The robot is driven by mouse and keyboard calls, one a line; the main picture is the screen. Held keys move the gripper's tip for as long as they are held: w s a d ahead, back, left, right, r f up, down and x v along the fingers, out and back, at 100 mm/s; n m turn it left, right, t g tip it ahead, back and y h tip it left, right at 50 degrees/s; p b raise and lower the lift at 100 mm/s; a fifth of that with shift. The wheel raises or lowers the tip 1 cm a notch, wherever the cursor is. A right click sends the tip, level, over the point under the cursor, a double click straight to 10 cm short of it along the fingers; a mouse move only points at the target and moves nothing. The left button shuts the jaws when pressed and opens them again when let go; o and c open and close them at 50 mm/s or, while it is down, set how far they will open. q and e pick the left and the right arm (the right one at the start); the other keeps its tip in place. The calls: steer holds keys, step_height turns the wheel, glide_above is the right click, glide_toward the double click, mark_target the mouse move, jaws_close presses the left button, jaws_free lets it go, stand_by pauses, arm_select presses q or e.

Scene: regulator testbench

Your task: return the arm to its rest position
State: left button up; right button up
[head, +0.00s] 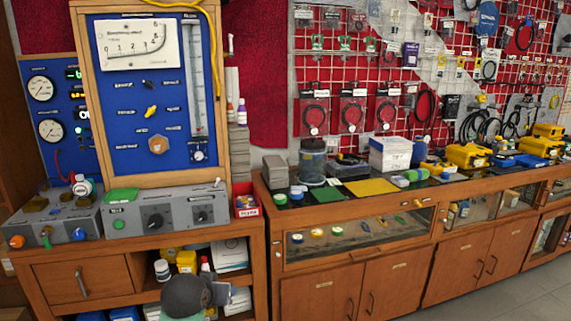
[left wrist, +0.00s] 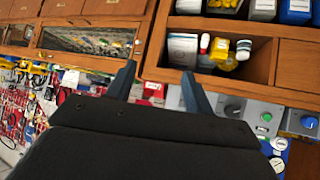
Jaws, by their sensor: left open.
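My left gripper (left wrist: 158,72) shows in the left wrist view, where the picture is upside down. Its two dark fingers are spread apart, with nothing between them. It is in front of the wooden bench (left wrist: 228,26), facing the open shelf and the grey control box (left wrist: 243,110). No contact with the bench shows. In the head view I cannot make out the left fingers. My right gripper is in neither view.
The bench in the head view carries a blue gauge panel (head: 115,95) and a grey control box (head: 168,213). Bottles and boxes fill its open shelf. A glass-topped counter (head: 355,217) runs right, with several small items on top. Bare floor (head: 520,295) shows lower right.

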arm_select(q)
steer(key=s+d+f+g, duration=0.1)
steer(key=s+f+g, duration=0.1)
steer(key=s+f, duration=0.6)
steer(key=s+d+f+m+g+p, duration=0.1)
steer(key=s+f+g, duration=0.2)
steer(key=s+f, duration=0.5)
steer(key=s+f+g, duration=0.2)
steer(key=s+f, duration=0.7)
steer(key=s, duration=1.1)
steer(key=shift+s+d+p, duration=0.15)
steer(key=shift+d+p, duration=0.2)
steer(key=shift+d, duration=0.05)
steer(key=shift+f, duration=0.1)
